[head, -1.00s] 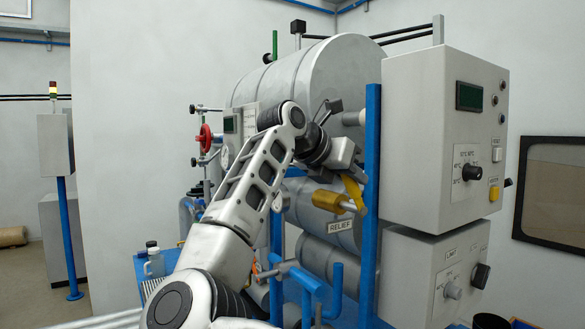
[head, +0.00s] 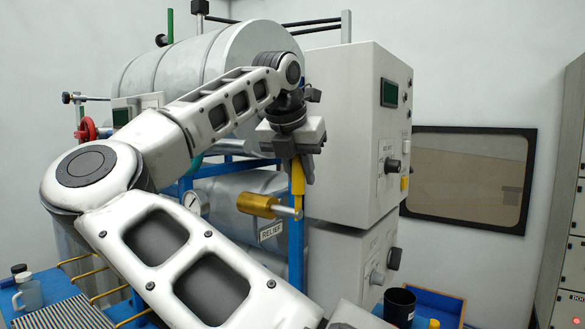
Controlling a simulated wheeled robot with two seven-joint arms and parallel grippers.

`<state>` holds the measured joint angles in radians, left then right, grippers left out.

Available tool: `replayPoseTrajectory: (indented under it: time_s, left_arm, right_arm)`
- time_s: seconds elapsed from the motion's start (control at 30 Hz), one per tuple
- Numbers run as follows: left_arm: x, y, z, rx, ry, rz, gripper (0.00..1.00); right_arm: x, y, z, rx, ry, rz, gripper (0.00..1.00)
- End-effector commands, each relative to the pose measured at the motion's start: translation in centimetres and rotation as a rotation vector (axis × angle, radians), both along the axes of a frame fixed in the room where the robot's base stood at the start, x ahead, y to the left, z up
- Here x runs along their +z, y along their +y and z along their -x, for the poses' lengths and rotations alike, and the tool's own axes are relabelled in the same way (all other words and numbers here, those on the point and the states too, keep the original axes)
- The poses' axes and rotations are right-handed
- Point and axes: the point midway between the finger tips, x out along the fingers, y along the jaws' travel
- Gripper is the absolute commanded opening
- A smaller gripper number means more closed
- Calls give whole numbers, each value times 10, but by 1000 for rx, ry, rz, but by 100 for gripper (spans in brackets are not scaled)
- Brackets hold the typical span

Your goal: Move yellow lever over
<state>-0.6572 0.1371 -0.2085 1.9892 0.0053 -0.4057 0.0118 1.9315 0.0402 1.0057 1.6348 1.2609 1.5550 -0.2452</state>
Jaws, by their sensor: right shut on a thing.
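The yellow lever (head: 298,187) stands near upright in front of the blue post, beside the brass valve body (head: 258,205) with its grey stem, above the RELIEF label (head: 271,231). My right gripper (head: 300,166) reaches down from above and is shut on the upper part of the lever. The fingers partly hide the lever's top end. My left gripper is not in view.
A grey control box (head: 345,140) with knobs is close to the right of the gripper. A large metal drum (head: 240,50) is behind my arm. A pressure gauge (head: 193,202) sits left of the valve. A black cup (head: 399,306) stands at the lower right.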

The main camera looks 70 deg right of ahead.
Motion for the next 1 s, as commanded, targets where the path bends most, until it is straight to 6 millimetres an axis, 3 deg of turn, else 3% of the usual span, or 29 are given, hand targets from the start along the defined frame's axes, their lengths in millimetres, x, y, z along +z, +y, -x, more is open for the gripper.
replayPoseTrajectory:
  time_s: [0.33,0.37,0.4,0.43,0.77,1.0]
  left_arm:
    - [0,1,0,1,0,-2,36]
    - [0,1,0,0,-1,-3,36]
    - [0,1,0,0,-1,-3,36]
    - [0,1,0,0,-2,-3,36]
    - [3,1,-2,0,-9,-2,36]
    - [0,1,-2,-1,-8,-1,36]
  right_arm:
    - [1,-1,0,-1,-3,0,0]
    - [1,-1,0,-1,-3,1,28]
    - [1,-1,0,-1,-3,1,39]
    - [1,-1,0,-1,-3,1,44]
    - [3,1,0,-1,-2,1,44]
    - [35,18,-1,2,-4,4,44]
